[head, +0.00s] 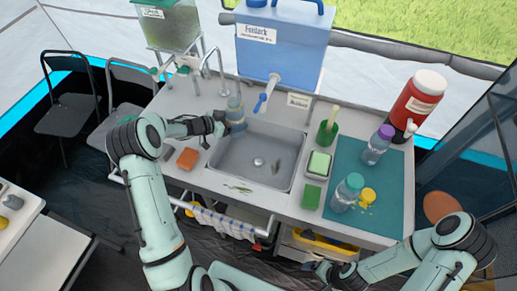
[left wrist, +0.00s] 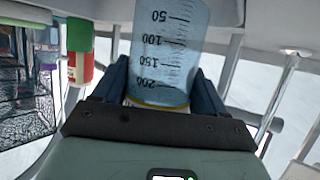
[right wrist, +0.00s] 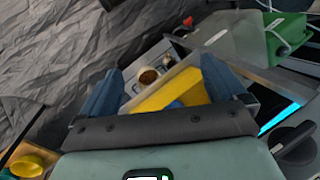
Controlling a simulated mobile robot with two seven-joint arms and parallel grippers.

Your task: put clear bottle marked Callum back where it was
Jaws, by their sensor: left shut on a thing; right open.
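A clear bluish bottle (head: 236,108) stands out at the left rim of the sink (head: 250,160). My left gripper (head: 222,124) is shut on it. In the left wrist view the bottle (left wrist: 165,45) sits between both fingers (left wrist: 160,85), with volume marks from 50 to 200 that read upside down. No name is readable on it. Two other clear bottles stand on the teal mat (head: 375,222): a purple-capped bottle (head: 377,146) and a green-capped bottle (head: 347,193). My right gripper (head: 320,268) is open and empty by the drawer front; its fingers (right wrist: 155,90) are spread.
A blue water container (head: 283,50) with a tap stands behind the sink, a green one (head: 168,28) to its left. A red dispenser (head: 414,105) is at the back right. A sponge (head: 188,158), green cup (head: 327,132) and yellow lid (head: 367,195) sit on the counter.

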